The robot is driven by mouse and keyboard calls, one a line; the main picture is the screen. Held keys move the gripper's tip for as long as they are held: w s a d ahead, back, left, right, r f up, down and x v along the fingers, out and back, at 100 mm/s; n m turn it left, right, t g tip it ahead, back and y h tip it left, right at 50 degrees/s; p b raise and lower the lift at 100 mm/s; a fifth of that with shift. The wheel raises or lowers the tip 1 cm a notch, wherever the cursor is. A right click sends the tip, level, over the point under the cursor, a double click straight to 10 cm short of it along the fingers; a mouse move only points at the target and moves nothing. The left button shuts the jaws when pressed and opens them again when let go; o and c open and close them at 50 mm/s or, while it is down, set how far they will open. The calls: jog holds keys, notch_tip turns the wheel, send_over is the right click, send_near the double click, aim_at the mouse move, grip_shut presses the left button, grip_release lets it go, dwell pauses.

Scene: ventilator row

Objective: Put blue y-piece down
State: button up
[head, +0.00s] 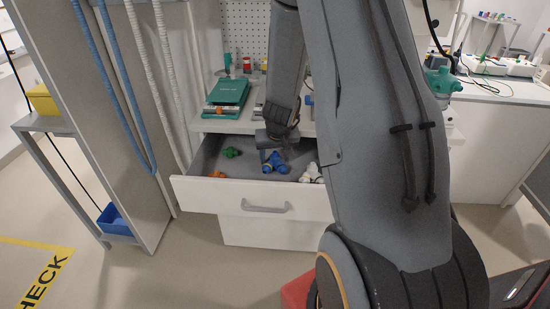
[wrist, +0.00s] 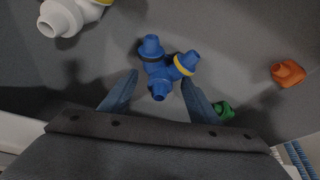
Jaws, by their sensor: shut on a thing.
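The blue y-piece (head: 274,162) is in the open drawer (head: 250,195), under my gripper (head: 275,140). In the wrist view the blue y-piece (wrist: 160,72) shows three ports, one with a yellow ring. It lies between the two fingers of my gripper (wrist: 157,92), which is shut on it. I cannot tell whether the piece touches the drawer floor.
The drawer also holds a green piece (head: 232,152), an orange piece (head: 217,174) and a white piece (head: 311,173). A green scale-like device (head: 228,93) stands on the counter above. Grey drawer floor around the y-piece is bare.

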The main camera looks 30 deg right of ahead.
jog(key=shift+f, duration=0.1)
jog(key=o, duration=1.3)
jog(key=p+v, duration=0.9)
jog(key=v, duration=0.3)
jog(key=s+a+r+n+y, duration=0.2)
jog(key=s+a+r, duration=0.55)
jog(key=a, duration=0.35)
jog(key=s+a+r+g, duration=0.1)
jog(key=s, duration=0.2)
jog(key=s+a+r+n+g, duration=0.1)
jog(key=s+a+r, duration=0.1)
jog(key=s, duration=0.2)
jog(key=s+a+r+n, duration=0.1)
jog(key=s+r, duration=0.1)
jog(key=s, duration=0.2)
jog(key=shift+s+a+g, duration=0.1)
jog(key=shift+a+g, duration=0.1)
jog(key=shift+g, duration=0.2)
